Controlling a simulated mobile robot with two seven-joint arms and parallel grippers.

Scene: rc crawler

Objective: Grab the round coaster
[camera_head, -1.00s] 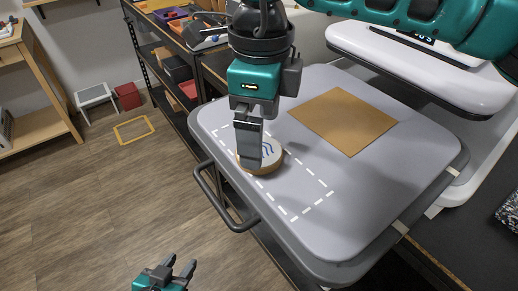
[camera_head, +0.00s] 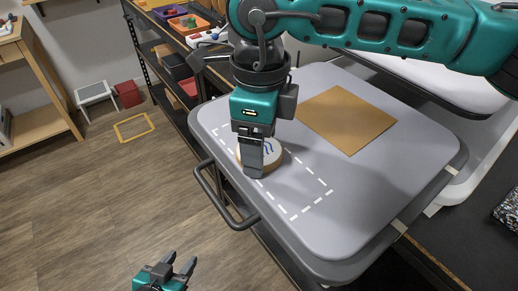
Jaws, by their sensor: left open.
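The round coaster (camera_head: 274,156) has a pale top with blue wavy lines and a wood-coloured side. It lies on the grey tray-like table top (camera_head: 330,215), within a white dashed outline. My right gripper (camera_head: 253,170), on the arm from the upper right, points down at the coaster's near left side. Its fingers overlap and hide part of the coaster. They line up in this view, so their gap and any contact are unclear. My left gripper (camera_head: 180,266) is at the bottom edge, over the floor, with its two fingers apart and empty.
A brown square sheet (camera_head: 346,119) lies flat behind the coaster. The table has a dark handle (camera_head: 225,200) on its left side. A dark shelf with bins (camera_head: 180,68) stands behind it. The table's front right part is clear.

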